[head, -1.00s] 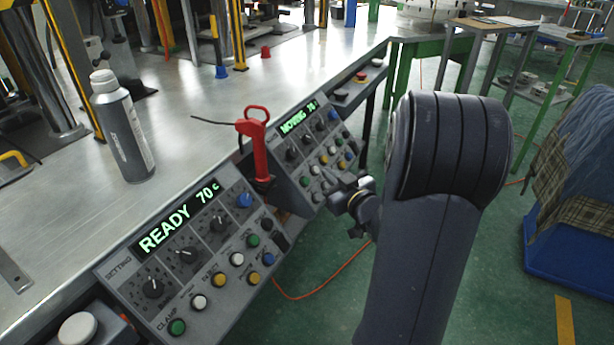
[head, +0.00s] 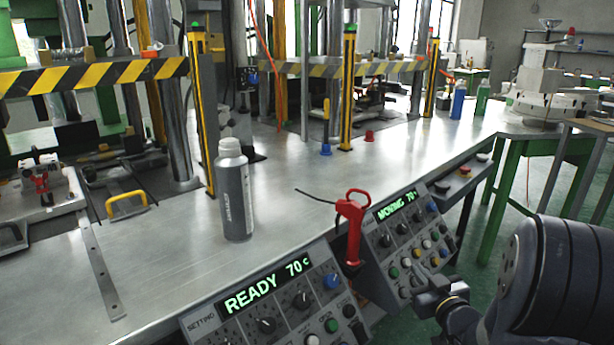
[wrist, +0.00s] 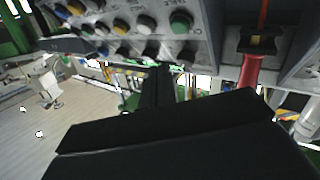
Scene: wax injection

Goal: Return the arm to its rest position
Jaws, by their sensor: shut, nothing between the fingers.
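My arm fills the lower right of the head view. My gripper (head: 430,290) is at its near end, close to the front of the right control panel (head: 408,245) and apart from the bench top. In the wrist view my gripper (wrist: 161,82) is a dark shape pointing up toward the panel's underside and buttons. It is shut and holds nothing that I can see. The fingertips are small and partly hidden by the dark gripper body.
The left control panel (head: 290,300) reads READY 70 c; the right one reads MOVING 70. A red-handled tool (head: 351,228) stands between them. Striped press guards (head: 95,77) stand behind. Green-floored space lies right.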

